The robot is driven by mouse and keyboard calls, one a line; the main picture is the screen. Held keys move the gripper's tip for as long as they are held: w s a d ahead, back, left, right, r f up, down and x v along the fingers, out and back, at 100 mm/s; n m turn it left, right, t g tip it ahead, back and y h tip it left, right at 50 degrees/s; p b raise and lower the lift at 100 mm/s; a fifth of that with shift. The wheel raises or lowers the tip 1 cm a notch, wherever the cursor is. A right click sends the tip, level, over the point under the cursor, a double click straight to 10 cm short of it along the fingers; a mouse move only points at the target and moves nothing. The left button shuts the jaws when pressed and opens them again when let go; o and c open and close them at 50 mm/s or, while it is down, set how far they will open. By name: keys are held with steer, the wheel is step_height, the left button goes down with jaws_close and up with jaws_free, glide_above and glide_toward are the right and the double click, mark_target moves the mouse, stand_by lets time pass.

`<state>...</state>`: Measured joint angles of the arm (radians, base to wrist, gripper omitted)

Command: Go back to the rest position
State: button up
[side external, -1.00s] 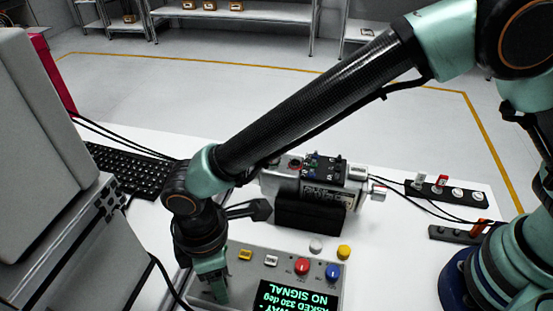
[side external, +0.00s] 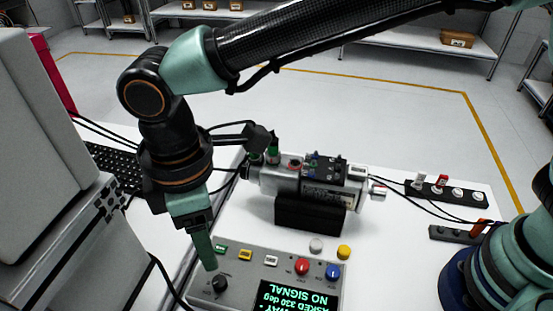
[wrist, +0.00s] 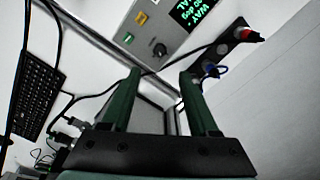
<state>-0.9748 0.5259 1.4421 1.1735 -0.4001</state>
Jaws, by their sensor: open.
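My gripper (side external: 208,266) hangs pointing down just above the left end of the grey control box (side external: 245,290). In the wrist view my gripper (wrist: 160,73) shows two green fingers spread apart with nothing between them. The box's dark round knob (side external: 220,283) stands clear close below the fingertips in the side view, and it also shows beyond them in the wrist view (wrist: 159,51). My arm reaches in from the upper right, with the wrist held above the table.
A silver servo motor (side external: 288,182) rests on a black stand (side external: 310,215) behind the box, with cables around it. A keyboard (side external: 110,165) and a large grey cabinet (side external: 40,130) stand at left. Black connector strips (side external: 440,192) lie at right. Space above the motor is open.

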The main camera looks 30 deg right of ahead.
steer(key=w+d+r+m+t+y, duration=0.1)
steer(key=w+d+r+m, duration=0.3)
steer(key=d, duration=0.6)
steer(key=w+d+r+m+t, duration=0.1)
steer(key=w+d+r+m, duration=0.25)
steer(key=d, duration=0.55)
steer(key=s+d+m+t, duration=0.1)
steer(key=s+d+m, duration=0.2)
steer(key=d, duration=0.7)
steer(key=s+d+m+t+h, duration=0.1)
steer(key=d+m, duration=0.4)
steer(key=d, duration=0.5)
steer(key=shift+s+d+r+t, duration=0.3)
steer(key=shift+s+r+t, duration=0.15)
steer(key=shift+s+t, duration=0.4)
